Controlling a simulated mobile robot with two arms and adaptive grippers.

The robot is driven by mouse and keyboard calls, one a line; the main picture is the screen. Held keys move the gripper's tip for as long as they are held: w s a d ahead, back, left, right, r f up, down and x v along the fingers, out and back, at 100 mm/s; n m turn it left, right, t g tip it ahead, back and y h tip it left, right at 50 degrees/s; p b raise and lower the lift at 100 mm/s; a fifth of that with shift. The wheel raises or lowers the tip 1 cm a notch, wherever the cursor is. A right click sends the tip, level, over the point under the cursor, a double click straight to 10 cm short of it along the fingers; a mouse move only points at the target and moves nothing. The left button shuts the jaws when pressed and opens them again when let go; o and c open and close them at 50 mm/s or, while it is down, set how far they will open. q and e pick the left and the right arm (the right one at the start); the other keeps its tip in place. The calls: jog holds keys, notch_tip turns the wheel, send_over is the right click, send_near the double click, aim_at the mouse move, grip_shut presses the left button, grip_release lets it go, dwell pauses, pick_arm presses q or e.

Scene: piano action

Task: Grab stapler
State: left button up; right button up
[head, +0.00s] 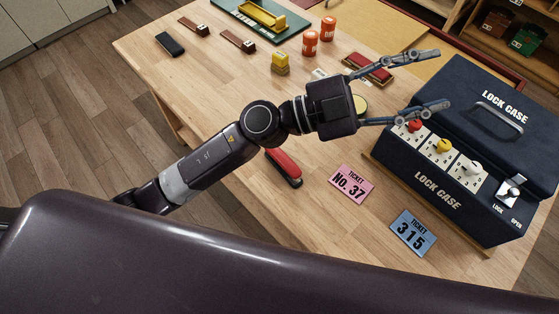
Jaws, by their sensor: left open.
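A red and black stapler-like object (284,167) lies on the wooden table in the head view, below my left arm's wrist. Its far end is close to the arm in the picture, and part of it may be hidden there. My left gripper (443,78) is open and empty, its two fingers spread and pointing right toward the lock case. It is up and to the right of the red object, well apart from it. My right gripper is not in view.
A dark blue lock case (437,204) stands at the right. A pink ticket (351,184) and a blue ticket (413,232) lie before it. A red-edged box (367,69), a yellow block (280,63) and orange cans (310,43) stand farther back. The table's left part is mostly clear.

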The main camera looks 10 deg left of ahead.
pick_arm(q)
jog(key=s+d+f+m+g+y, duration=0.3)
jog(key=s+f+m+g, duration=0.15)
jog(key=f+g, duration=0.3)
jog(key=n+y, duration=0.2)
jog(key=y, duration=1.6)
send_over(280, 154)
jog(key=shift+m+t, duration=0.25)
jog(key=shift+t, duration=0.1)
jog(key=f, duration=2.1)
jog(key=shift+w+a+f, duration=0.1)
jog(key=shift+w+a, duration=0.1)
jog(key=shift+a, duration=0.15)
jog(key=shift+a+f, duration=0.15)
jog(key=shift+f, duration=0.2)
jog(key=f+p, duration=0.1)
jog(key=f, duration=0.1)
jog(key=f+p, duration=0.1)
jog(key=f, duration=0.1)
jog(key=d+f+p, duration=0.1)
jog(key=f, duration=0.1)
jog(key=shift+s+f, duration=0.1)
jog(key=shift+s, duration=0.25)
jog(key=shift+f, duration=0.3)
jog(key=shift+w, duration=0.1)
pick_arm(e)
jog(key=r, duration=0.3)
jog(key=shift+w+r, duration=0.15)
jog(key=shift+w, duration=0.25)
